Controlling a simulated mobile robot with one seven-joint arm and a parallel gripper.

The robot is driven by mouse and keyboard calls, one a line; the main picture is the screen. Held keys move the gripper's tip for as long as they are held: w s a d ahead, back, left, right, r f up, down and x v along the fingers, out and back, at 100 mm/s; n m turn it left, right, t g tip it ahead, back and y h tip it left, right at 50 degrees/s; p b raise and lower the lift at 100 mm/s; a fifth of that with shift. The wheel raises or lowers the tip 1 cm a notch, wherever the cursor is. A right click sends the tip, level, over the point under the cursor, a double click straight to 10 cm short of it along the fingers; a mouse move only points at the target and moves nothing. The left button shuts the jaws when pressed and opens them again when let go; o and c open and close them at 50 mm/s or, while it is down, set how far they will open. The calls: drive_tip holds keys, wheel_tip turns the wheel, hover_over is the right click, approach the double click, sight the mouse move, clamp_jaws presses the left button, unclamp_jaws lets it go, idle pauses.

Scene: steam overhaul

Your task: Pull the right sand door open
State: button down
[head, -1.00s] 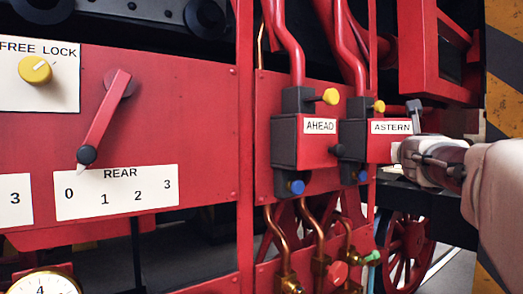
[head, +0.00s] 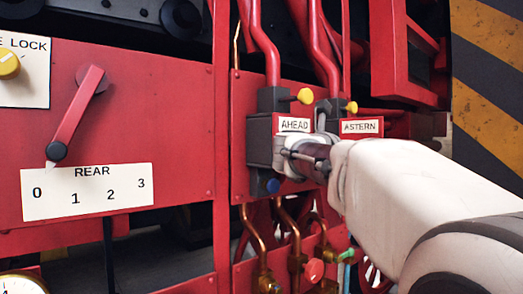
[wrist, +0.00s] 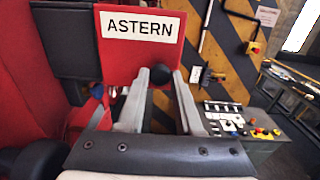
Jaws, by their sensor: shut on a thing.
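The right sand door (head: 361,126) is the red panel labelled ASTERN, on a dark box right of the AHEAD box. In the wrist view the red door (wrist: 139,60) fills the upper middle, and it looks closed. My gripper (head: 318,138) is in front of the door's left side. In the wrist view my gripper (wrist: 160,78) has its two grey fingers on either side of a black knob (wrist: 160,74) just below the ASTERN label, and is shut on it. In the head view my gripper and forearm hide the knob and the lower door.
The AHEAD box (head: 294,125) is close left of my gripper. Yellow knobs (head: 305,96) and red pipes (head: 263,45) are above, copper pipes (head: 258,245) below. A striped wall (head: 490,70) and a grey control desk (wrist: 255,125) stand to the right.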

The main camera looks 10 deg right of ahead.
drive_tip(key=shift+a, duration=0.1)
idle(0.4)
drive_tip(key=c, duration=0.6)
unclamp_jaws()
drive_tip(key=shift+o, duration=0.2)
drive_tip(key=b+v, duration=0.3)
drive_tip(key=v, duration=1.4)
drive_tip(key=shift+a+b, duration=0.25)
drive_tip(key=shift+b, duration=0.15)
drive_tip(key=shift+f, duration=0.1)
